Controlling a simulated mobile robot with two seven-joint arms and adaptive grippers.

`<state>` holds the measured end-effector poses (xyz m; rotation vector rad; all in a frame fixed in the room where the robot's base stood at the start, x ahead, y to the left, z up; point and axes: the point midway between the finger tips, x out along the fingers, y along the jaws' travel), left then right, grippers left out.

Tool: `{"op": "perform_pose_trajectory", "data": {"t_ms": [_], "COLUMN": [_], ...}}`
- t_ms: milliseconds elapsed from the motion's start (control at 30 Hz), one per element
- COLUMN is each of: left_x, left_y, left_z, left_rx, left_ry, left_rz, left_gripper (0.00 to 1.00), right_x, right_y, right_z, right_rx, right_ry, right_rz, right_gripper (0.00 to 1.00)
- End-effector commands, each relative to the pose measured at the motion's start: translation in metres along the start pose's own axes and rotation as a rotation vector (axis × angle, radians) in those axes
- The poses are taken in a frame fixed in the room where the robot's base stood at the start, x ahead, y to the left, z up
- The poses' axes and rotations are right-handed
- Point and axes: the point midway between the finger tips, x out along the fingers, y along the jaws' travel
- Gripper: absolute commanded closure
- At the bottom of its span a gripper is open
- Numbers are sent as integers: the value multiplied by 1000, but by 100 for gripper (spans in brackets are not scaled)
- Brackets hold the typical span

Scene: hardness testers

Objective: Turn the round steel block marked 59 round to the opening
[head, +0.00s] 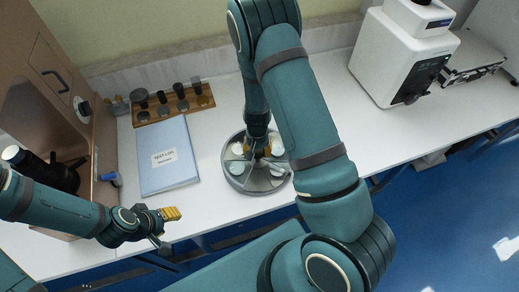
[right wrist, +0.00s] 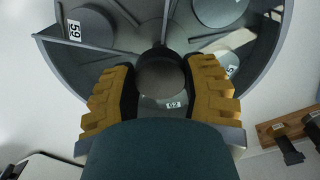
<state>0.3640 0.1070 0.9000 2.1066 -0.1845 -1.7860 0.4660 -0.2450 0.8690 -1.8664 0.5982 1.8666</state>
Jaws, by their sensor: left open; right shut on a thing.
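A round grey tray with dividers (head: 233,182) stands on the white bench; it fills the top of the right wrist view (right wrist: 62,62). In that view the dark block marked 59 (right wrist: 92,22) lies in a compartment at upper left. My right gripper (head: 264,150) reaches down over the tray's middle. Its yellow fingers (right wrist: 160,85) are shut on the round central knob (right wrist: 160,76). A label reading about 62 (right wrist: 173,105) shows just below the knob. I cannot make out the opening. My left gripper (head: 172,214) is open and empty, left of the tray near the bench's front edge.
A test log binder (head: 168,172) lies left of the tray. Behind it is a wooden rack (head: 152,117) of dark-topped tools. A brown cabinet (head: 60,45) stands at left and a white machine (head: 400,55) at back right. Bench between tray and machine is partly hidden by my arm.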

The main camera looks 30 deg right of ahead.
Motion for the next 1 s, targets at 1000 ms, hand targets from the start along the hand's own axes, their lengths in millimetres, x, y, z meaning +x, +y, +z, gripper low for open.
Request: {"op": "perform_pose_trajectory", "data": {"t_ms": [1000], "left_x": [-8], "left_y": [2], "left_z": [-1], "left_rx": [0], "left_ry": [0], "left_rz": [1], "left_gripper": [53], "right_x": [0], "right_y": [0], "right_z": [0], "right_rx": [502], "right_ry": [1], "right_rz": [1], "right_gripper": [96]}}
